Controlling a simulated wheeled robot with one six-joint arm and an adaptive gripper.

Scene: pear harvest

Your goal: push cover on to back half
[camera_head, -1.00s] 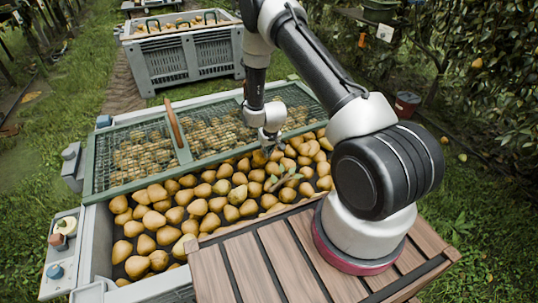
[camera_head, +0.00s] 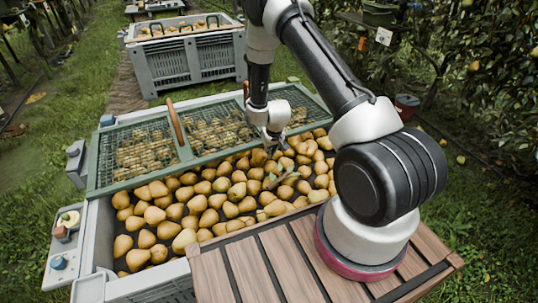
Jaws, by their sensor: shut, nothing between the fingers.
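The cover (camera_head: 181,139) is a green frame with wire mesh and a brown wooden handle (camera_head: 174,122) across its middle. It lies over the back half of the grey pear bin (camera_head: 97,232), and pears show through the mesh. The front half is uncovered, with many yellow-brown pears (camera_head: 208,201) in view. My gripper (camera_head: 273,148) is shut and empty, pointing down at the cover's front edge, right of the handle. I cannot tell whether it touches the frame.
A leafy twig (camera_head: 281,178) lies on the pears. A brown slatted deck (camera_head: 265,262) is in front of the bin. A second grey bin (camera_head: 190,62) stands behind on the grass. A red bucket (camera_head: 406,106) is at right.

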